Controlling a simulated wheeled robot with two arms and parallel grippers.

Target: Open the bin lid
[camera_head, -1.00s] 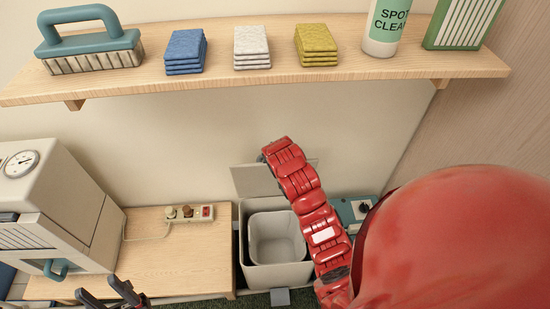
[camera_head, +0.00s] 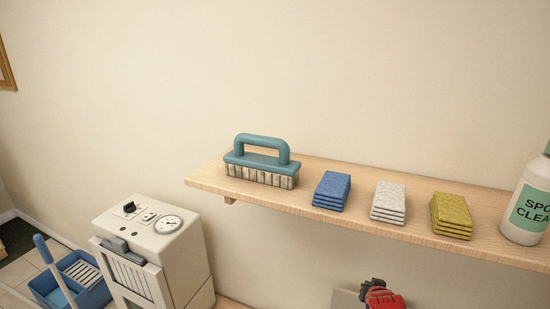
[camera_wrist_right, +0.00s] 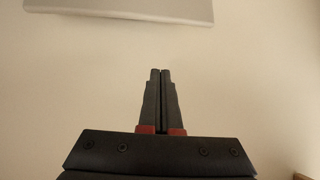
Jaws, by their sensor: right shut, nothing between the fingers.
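The bin lid (camera_head: 345,299) shows only as a pale grey upright panel at the bottom edge of the head view, beside my right gripper (camera_head: 374,284). The bin body is out of view below. In the right wrist view my right gripper (camera_wrist_right: 160,72) is shut and empty, its fingers together in front of the plain wall. A pale grey panel (camera_wrist_right: 120,10) with a lower edge shows at the top of that view, apart from the fingertips; it looks like the lid. My left gripper is out of view.
A wooden shelf (camera_head: 330,222) holds a teal-handled brush (camera_head: 262,165), blue (camera_head: 332,190), white (camera_head: 388,202) and yellow (camera_head: 451,215) cloth stacks, and a spot cleaner bottle (camera_head: 528,210). A beige machine (camera_head: 160,250) and a blue bucket (camera_head: 85,285) stand lower left.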

